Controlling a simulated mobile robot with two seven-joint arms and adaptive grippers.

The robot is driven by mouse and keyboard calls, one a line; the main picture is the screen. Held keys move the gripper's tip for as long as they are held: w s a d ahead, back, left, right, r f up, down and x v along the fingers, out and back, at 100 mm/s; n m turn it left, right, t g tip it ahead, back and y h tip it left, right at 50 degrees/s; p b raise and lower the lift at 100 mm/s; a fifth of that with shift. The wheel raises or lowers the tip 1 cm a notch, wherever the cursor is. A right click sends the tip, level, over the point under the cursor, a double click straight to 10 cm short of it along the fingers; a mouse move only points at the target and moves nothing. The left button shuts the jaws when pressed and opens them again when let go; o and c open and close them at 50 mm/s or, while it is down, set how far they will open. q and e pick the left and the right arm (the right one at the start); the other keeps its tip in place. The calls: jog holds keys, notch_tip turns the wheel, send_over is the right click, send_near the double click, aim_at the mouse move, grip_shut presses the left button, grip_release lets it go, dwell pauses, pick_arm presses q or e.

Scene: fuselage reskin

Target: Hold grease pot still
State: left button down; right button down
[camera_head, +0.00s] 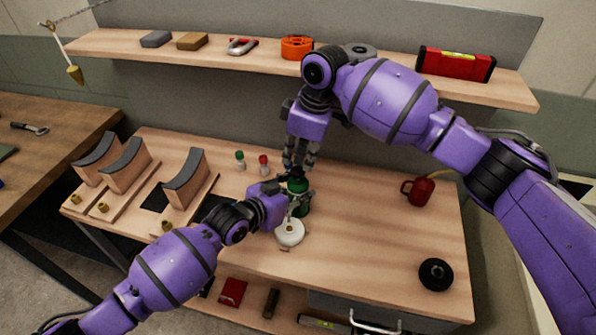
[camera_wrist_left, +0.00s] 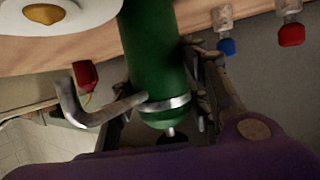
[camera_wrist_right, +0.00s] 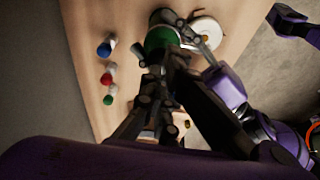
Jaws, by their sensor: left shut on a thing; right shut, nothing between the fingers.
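The green grease pot (camera_head: 301,208) stands upright on the workbench near its middle, partly hidden by both grippers. My left gripper (camera_head: 298,198) is shut on the pot from the left side. In the left wrist view the green body (camera_wrist_left: 155,60) with a metal band lies between the left fingers. A bent metal piece (camera_wrist_left: 85,108) shows beside it. My right gripper (camera_head: 299,165) points down just above the pot's dark top, its fingers closed and empty. In the right wrist view the green pot (camera_wrist_right: 160,40) shows just beyond the right fingertips; I cannot tell whether they touch it.
Small capped bottles (camera_head: 263,164) stand behind left. Curved wooden blocks (camera_head: 186,180) fill the bench's left; a red can (camera_head: 420,190) and black disc (camera_head: 436,274) lie right. A shelf (camera_head: 380,70) runs behind.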

pick_arm(q)
jog(key=shift+f, duration=0.1)
pick_arm(e)
jog(key=shift+f, duration=0.95)
jog(key=shift+r, duration=1.2)
jog(key=shift+r, duration=2.55)
pick_arm(q)
jog(key=c, duration=0.9)
grip_release()
